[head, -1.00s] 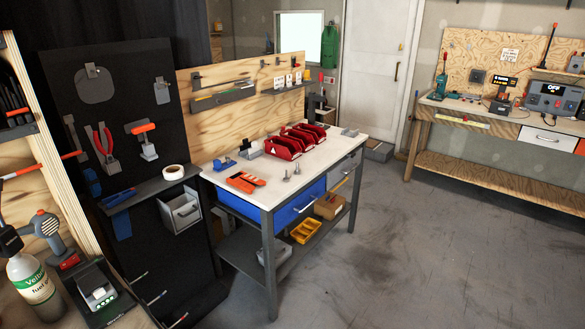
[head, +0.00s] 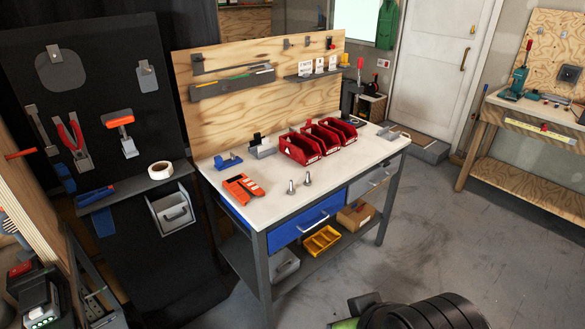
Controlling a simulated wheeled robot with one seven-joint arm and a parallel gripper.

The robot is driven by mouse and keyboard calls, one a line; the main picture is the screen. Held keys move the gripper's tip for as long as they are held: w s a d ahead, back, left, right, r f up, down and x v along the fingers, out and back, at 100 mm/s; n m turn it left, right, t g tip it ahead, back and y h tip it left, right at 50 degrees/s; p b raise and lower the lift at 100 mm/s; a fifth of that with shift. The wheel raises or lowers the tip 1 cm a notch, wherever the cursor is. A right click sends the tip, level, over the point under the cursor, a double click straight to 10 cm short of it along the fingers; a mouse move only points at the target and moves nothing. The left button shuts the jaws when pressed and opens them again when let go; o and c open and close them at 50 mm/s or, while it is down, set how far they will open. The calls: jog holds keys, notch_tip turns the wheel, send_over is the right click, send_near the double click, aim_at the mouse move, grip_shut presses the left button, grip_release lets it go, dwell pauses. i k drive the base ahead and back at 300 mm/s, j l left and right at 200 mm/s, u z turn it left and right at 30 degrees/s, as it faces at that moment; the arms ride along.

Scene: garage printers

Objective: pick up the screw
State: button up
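Two small grey metal pieces that look like screws stand upright on the white tabletop near its front edge in the head view: the left screw (head: 291,187) and the right screw (head: 307,179). They are a short way apart, in front of the red bins. A dark rounded part with some green, which seems to be my own arm, shows at the bottom right edge. My gripper's fingers are not in view, so nothing shows of what they hold.
Several red bins (head: 299,148) stand behind the screws on the workbench (head: 335,171). An orange tool (head: 242,187) and a blue part (head: 228,162) lie to the left. A blue drawer (head: 306,219) is below the tabletop. The floor (head: 430,220) right of the bench is clear.

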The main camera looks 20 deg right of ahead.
aim_at(308, 182)
jog(key=i+u, duration=0.2)
jog(key=i, duration=0.25)
jog(key=i+l+u, duration=0.25)
jog(key=i, duration=0.25)
jog(key=i+l+u, duration=0.2)
jog(key=i, duration=0.25)
jog(key=j, duration=0.1)
